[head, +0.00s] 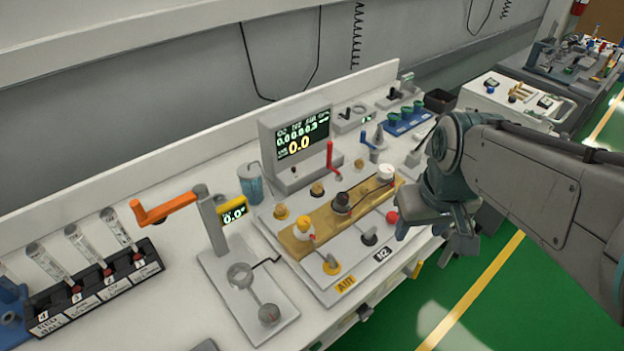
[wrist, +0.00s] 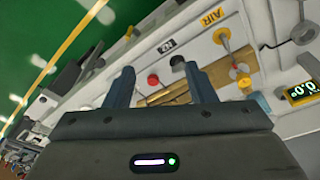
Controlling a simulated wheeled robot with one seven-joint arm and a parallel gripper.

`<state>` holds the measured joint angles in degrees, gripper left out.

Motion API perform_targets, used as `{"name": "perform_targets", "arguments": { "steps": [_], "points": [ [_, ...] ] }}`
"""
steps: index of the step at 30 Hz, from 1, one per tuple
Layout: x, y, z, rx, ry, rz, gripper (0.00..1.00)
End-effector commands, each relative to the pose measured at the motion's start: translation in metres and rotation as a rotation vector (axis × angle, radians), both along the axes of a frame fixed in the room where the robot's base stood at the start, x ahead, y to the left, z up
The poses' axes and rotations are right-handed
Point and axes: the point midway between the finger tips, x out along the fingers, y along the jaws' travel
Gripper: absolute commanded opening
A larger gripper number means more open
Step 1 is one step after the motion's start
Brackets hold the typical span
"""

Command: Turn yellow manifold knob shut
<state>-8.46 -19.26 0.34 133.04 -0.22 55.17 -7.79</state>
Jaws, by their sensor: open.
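A brass manifold block (head: 325,222) lies on a light panel on the bench. At its left end is a yellow knob (head: 303,226); in the wrist view this yellow knob (wrist: 243,79) is right of the fingers. A dark knob (head: 342,202) and a white knob (head: 386,173) sit further along the block. My gripper (head: 428,243) is open and empty, right of the panel near the bench's front edge. In the wrist view its two fingers (wrist: 161,82) stand apart, with part of the brass block between them. The gripper touches no knob that I can see.
In front of the block are a yellow fitting (head: 331,265), a black one (head: 370,238) and a red one (head: 392,217). A display (head: 300,140) stands behind. A post with an orange lever (head: 165,208) rises at left. Green floor lies open at right.

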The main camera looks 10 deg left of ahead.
Motion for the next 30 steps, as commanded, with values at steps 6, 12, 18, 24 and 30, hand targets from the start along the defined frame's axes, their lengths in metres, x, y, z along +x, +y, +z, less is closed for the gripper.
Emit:
{"name": "perform_targets", "arguments": {
  "steps": [6,12,18,24,30],
  "points": [
    [0.048,0.069,0.019,-0.043,0.065,0.330,0.50],
    [0.076,0.139,0.023,-0.077,0.116,0.614,0.50],
    [0.087,0.195,0.019,-0.101,0.152,0.818,0.50],
    [0.089,0.218,0.014,-0.110,0.167,0.903,0.50],
    [0.088,0.220,-0.007,-0.111,0.172,0.909,0.50]
  ]
}}
